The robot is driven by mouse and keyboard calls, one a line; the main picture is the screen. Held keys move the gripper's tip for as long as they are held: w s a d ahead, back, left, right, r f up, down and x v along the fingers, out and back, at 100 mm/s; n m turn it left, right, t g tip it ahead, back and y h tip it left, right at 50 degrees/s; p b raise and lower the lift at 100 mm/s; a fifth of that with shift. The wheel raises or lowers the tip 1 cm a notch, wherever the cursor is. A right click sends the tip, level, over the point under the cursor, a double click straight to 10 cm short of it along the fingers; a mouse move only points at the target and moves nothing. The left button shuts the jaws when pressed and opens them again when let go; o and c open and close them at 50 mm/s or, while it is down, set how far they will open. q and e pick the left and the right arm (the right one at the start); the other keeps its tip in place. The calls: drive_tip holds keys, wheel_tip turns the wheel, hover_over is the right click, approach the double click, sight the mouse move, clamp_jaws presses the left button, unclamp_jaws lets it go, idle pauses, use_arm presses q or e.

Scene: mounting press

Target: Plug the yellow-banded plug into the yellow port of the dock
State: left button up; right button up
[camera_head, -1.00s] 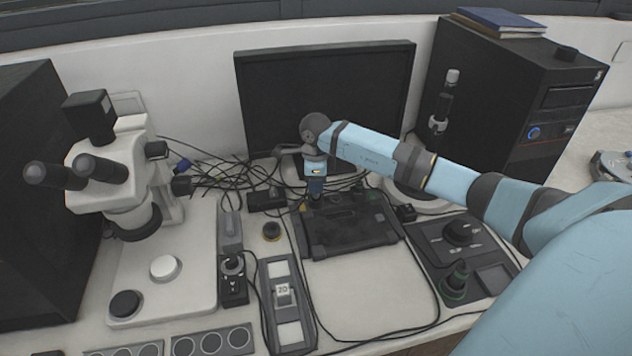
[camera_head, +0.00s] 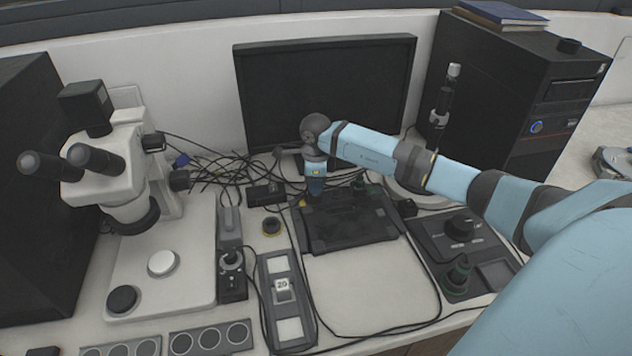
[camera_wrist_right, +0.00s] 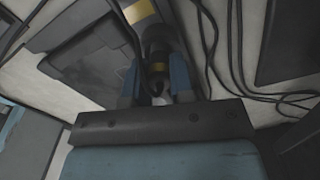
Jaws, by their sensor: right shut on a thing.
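The dock is a flat black unit (camera_head: 350,222) on the bench in front of the monitor, with a small yellow mark (camera_head: 301,203) at its back left corner. My right gripper (camera_head: 315,190) is low over the dock's back left part. A yellow patch (camera_wrist_right: 138,11) on a grey block lies just ahead of the plug. I cannot tell whether the plug touches the port. My left gripper is not in view.
Loose black cables (camera_head: 225,172) tangle behind the dock, and one runs around its right side. A microscope (camera_head: 130,190) stands at left, a monitor (camera_head: 325,95) behind, a control box with knobs (camera_head: 460,245) at right.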

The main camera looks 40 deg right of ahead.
drive_tip(key=shift+f, duration=0.35)
idle(0.5)
drive_tip(key=o, duration=1.4)
drive_tip(key=shift+o, duration=0.2)
drive_tip(key=shift+r, duration=0.1)
drive_tip(key=shift+r+p, duration=1.9)
drive_tip(key=shift+r, duration=1.75)
